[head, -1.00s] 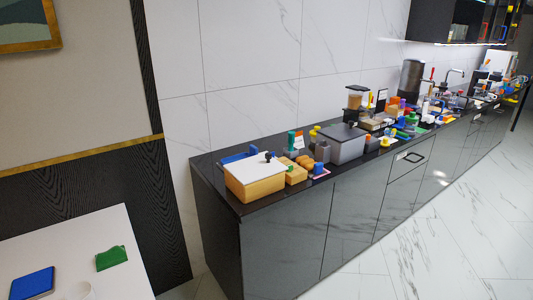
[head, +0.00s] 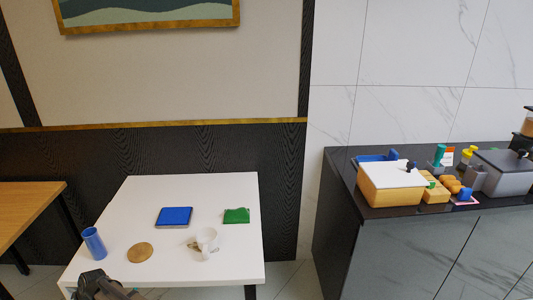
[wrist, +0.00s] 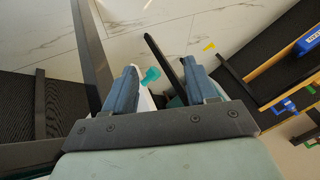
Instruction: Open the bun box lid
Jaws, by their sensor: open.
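The bun box looks to be the yellow-orange box (head: 390,192) at the left end of the dark counter, on the right of the head view. Its flat white lid (head: 388,174) lies on top and looks closed, with a small black knob (head: 411,167) near its right edge. My gripper (wrist: 163,80) shows in the wrist view with its two blue-grey fingers apart and nothing held. Part of my arm end shows low in the head view by the white table, far from the box. The box is not clearly seen in the wrist view.
The dark counter (head: 343,187) carries yellow buns (head: 450,185) on a block and a grey box (head: 505,172) to the right. The white table (head: 215,265) holds a blue tablet (head: 174,216), green cloth (head: 236,215), white mug (head: 207,240), round coaster (head: 140,252) and blue cup (head: 94,242).

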